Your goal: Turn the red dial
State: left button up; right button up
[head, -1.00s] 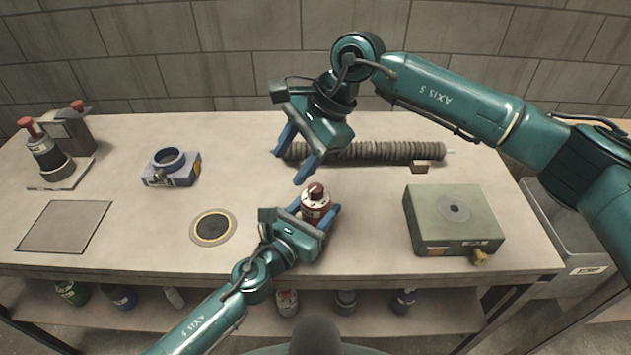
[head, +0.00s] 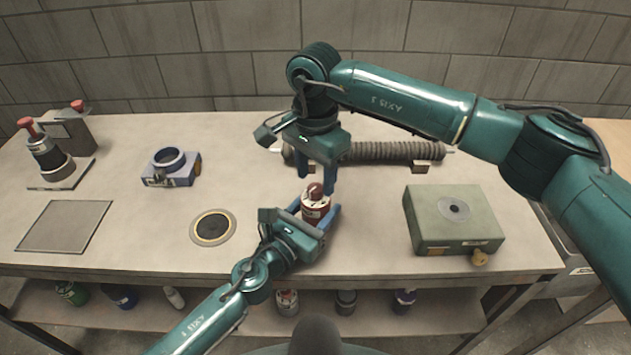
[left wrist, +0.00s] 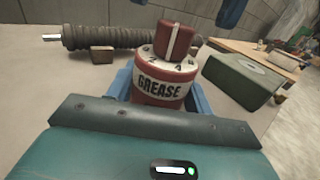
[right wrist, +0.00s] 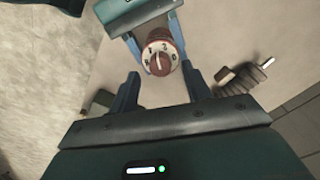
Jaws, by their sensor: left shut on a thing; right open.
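The red dial (head: 315,190) sits on top of a red grease can with a white numbered face (head: 316,211). In the left wrist view the dial (left wrist: 174,38) stands above the can (left wrist: 163,86) marked GREASE. In the right wrist view the dial (right wrist: 160,63) shows from above with its pale pointer line. My left gripper (head: 322,217) is shut on the can, one blue finger on each side. My right gripper (head: 317,183) is open above the dial, its fingers (right wrist: 162,88) pointing down and apart from it.
A ribbed mesh tube (head: 395,151) lies behind on small blocks. A green box (head: 452,228) stands at right, and a round disc (head: 213,229) lies at left. A blue ring clamp (head: 170,168) and a flat grey plate (head: 65,226) are farther left.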

aim_at(316, 192)
jog(key=shift+f, duration=1.3)
jog(key=shift+c, duration=0.3)
jog(key=c, duration=0.9)
